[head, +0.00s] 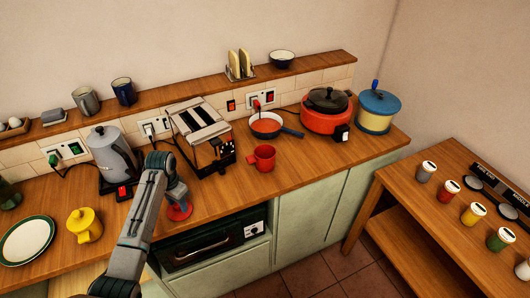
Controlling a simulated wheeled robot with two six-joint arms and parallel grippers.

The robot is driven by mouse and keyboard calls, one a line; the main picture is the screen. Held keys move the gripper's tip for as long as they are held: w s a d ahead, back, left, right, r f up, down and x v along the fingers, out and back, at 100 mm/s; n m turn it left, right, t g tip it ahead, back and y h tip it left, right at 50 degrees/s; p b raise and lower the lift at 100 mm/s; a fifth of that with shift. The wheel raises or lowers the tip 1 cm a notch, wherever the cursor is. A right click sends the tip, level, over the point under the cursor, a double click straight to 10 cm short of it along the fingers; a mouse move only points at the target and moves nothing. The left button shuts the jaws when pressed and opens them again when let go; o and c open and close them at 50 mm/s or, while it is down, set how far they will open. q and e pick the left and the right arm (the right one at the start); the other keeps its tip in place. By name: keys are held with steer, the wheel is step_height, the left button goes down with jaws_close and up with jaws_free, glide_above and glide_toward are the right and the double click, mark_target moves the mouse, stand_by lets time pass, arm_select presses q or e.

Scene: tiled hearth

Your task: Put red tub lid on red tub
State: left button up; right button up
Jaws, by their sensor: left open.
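A small red round piece (180,212) lies on the wooden counter near its front edge. It looks like a lid, but my gripper partly covers it. My left gripper (178,197) points down right above it and is open; whether the fingers touch it is hidden. A small red tub (447,191) with a pale top stands on the lower wooden table at the right, in a row with other tubs. My right gripper is not in view.
A silver toaster (204,135), a kettle (113,155) and a yellow pot (84,225) stand around my left arm. A red mug (264,158), a pan (267,125) and a red cooker (328,115) stand farther right. The counter's front right is clear.

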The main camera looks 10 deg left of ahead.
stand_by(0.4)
arm_select(q)
steer(key=shift+r+p, duration=0.1)
steer(key=shift+p, duration=0.3)
jaws_close()
steer(key=shift+r, duration=3.45)
steer(key=shift+w+r, duration=0.1)
